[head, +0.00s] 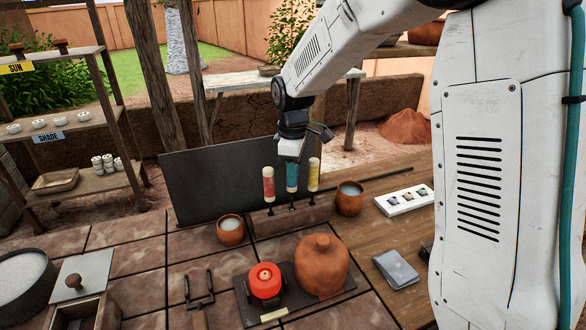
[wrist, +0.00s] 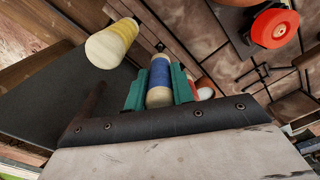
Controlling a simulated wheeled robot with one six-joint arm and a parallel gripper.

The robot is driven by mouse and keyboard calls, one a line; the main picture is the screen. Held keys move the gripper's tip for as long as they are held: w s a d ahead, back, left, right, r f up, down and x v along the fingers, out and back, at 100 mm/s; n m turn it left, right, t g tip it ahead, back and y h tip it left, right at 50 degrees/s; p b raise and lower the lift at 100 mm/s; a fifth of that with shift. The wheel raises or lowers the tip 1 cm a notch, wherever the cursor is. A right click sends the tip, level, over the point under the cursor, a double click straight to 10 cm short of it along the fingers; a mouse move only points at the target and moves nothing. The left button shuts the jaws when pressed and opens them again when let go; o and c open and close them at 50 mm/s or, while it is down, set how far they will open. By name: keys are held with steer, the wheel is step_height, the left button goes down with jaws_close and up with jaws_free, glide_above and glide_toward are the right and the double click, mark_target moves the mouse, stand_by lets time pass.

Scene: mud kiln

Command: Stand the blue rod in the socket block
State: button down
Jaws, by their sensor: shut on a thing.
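The blue rod (wrist: 160,72), pale with a blue band, is between the teal fingers of my gripper (wrist: 160,84) in the wrist view. In the head view my gripper (head: 292,176) is shut on it above the long brown block (head: 300,220), which I take for the socket block. The fingers hide most of the rod there. A dark thin stem shows below them, and I cannot tell whether it is seated. The red rod (head: 268,184) stands upright on the left and the yellow rod (head: 313,175) on the right. The yellow rod also shows in the wrist view (wrist: 112,43).
A dark upright panel (head: 205,180) stands behind the block. Clay cups flank it, left (head: 230,236) and right (head: 350,203). In front are a lidded clay jar (head: 321,270) and a red round object (head: 265,282). A white tray (head: 402,201) lies to the right.

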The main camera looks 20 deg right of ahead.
steer(key=shift+f, duration=0.4)
steer(key=c, duration=1.1)
jaws_free()
step_height(320, 180, up, 8)
steer(key=shift+s, duration=0.1)
steer(key=s+d+r+m, duration=0.1)
steer(key=s+m, duration=0.3)
steer(key=s, duration=0.7)
steer(key=s+d+r+m, duration=0.1)
steer(key=s+m, duration=0.2)
steer(key=s, duration=0.7)
steer(key=s+d+r+m+t, duration=0.1)
steer(key=s+m, duration=0.3)
steer(key=s, duration=0.7)
steer(key=shift+s+r+m, duration=0.15)
steer(key=shift+s+m, duration=0.15)
steer(key=shift+s, duration=0.05)
